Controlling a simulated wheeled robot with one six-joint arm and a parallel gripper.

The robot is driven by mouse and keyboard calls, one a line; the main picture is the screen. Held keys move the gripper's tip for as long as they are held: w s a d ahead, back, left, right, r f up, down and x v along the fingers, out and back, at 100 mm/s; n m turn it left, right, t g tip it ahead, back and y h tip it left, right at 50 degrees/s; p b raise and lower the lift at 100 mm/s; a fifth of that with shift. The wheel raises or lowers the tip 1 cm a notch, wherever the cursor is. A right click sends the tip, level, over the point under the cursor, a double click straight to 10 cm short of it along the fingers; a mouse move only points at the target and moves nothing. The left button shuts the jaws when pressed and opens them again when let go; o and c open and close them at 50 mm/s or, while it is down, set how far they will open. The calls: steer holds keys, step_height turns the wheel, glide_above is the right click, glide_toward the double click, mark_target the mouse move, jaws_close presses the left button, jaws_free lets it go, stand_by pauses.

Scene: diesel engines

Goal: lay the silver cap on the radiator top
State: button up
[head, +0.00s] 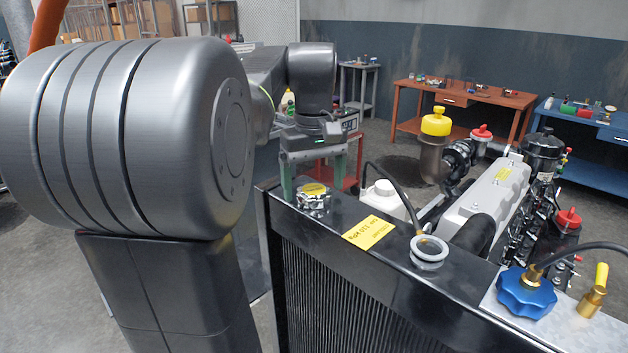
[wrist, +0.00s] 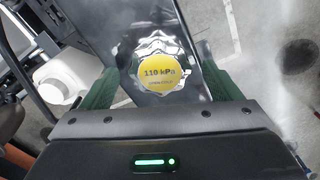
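The silver cap (head: 313,198) has a scalloped rim and a yellow disc on top. It lies, yellow face up, on the black radiator top (head: 345,212), near its far left end. In the wrist view the cap (wrist: 161,72) reads "110 kPa" and sits over the black surface between the two green fingers. My gripper (head: 314,182) is above the radiator top at the cap, fingers pointing down. It is open; gaps show between the cap and both fingers (wrist: 158,84). The cap's underside is hidden.
A yellow label (head: 370,232) and an open filler neck (head: 428,250) with a cable lie along the radiator top. A blue cap (head: 526,291) and a brass fitting (head: 591,300) stand at the right. The engine (head: 495,205) is behind. A white reservoir (head: 385,198) stands close behind the radiator.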

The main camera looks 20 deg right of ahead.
mark_target(314, 189)
step_height(314, 189, up, 12)
steer(key=shift+r+p, duration=0.15)
steer(key=shift+p, duration=0.2)
stand_by(0.5)
